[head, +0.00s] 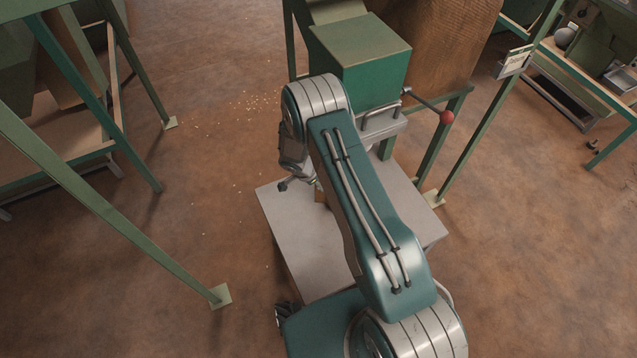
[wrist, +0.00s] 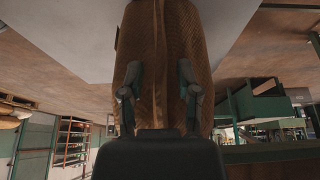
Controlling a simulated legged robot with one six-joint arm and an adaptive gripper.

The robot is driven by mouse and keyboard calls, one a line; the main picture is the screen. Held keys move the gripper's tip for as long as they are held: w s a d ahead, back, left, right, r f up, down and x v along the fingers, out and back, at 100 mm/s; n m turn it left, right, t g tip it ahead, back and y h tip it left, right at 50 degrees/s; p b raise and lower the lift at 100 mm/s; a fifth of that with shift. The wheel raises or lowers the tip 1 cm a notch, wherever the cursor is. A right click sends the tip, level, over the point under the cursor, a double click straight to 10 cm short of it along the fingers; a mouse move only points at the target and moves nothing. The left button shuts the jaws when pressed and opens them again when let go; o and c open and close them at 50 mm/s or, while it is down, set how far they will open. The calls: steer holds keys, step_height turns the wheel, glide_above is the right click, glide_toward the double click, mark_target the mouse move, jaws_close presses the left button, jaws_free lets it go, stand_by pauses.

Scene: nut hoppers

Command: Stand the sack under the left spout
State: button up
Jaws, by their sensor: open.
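In the wrist view, which looks upside down, a brown woven sack (wrist: 155,50) fills the upper middle. Its base is toward the pale platform (wrist: 70,30). My gripper (wrist: 158,88) is open, with one finger over each side of the sack; I cannot tell whether they touch it. In the head view, my gripper (head: 298,182) is mostly behind my arm, above the pale platform (head: 292,222), and the sack is almost wholly hidden. A green hopper box (head: 375,78) with a grey metal outlet (head: 382,127) stands just beyond.
A lever with a red knob (head: 446,117) sticks out right of the outlet. Green frame legs (head: 150,225) stand to the left, and another leg (head: 487,118) carries a small label (head: 514,62) at right. Scattered nuts (head: 258,102) lie on the floor. Open floor lies left of the platform.

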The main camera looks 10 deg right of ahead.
steer(key=v, duration=1.1)
steer(key=shift+r, duration=0.2)
steer(key=shift+s+a, duration=0.15)
